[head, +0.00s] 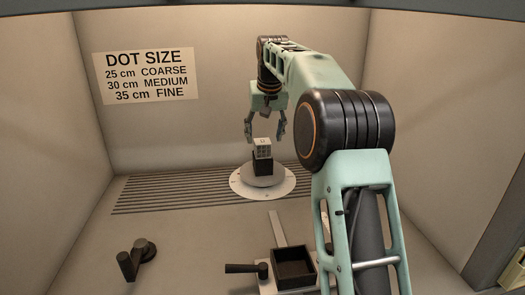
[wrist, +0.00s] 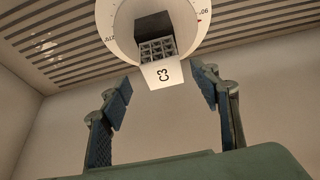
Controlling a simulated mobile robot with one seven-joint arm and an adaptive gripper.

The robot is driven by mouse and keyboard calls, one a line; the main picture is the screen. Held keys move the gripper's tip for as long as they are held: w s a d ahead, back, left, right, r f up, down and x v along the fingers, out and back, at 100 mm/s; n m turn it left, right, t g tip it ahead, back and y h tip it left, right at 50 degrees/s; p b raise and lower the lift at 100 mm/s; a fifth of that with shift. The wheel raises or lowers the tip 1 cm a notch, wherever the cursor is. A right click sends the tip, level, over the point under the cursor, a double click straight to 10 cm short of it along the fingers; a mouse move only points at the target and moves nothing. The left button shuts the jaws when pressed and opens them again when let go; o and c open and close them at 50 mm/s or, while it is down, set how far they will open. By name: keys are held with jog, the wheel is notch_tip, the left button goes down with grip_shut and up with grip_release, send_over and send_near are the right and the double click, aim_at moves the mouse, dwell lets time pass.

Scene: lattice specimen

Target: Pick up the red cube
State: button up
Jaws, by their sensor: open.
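No red cube shows in either view. A small pale grey lattice cube (head: 262,149) sits on a black block (head: 262,167) on a round turntable (head: 249,188). In the wrist view the cube's white face (wrist: 164,74) reads C3, with the lattice face (wrist: 157,48) beside it. My gripper (head: 265,133) is open and points down just above the cube, with its fingers spread to either side. In the wrist view the gripper (wrist: 163,88) is also open and empty, and the cube appears between and beyond the fingertips, apart from both pads.
A dark open box (head: 292,268) with a handle (head: 245,268) is in front. A dark knobbed part (head: 136,258) stands front left. A dot-size sign (head: 146,75) hangs behind. Walls enclose the sides.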

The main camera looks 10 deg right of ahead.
aim_at(263, 142)
jog(key=x, duration=0.4)
jog(key=shift+w+a+f+b, duration=0.1)
jog(key=shift+a+f+b, duration=0.05)
jog(key=shift+b, duration=0.25)
jog(key=c, duration=1.2)
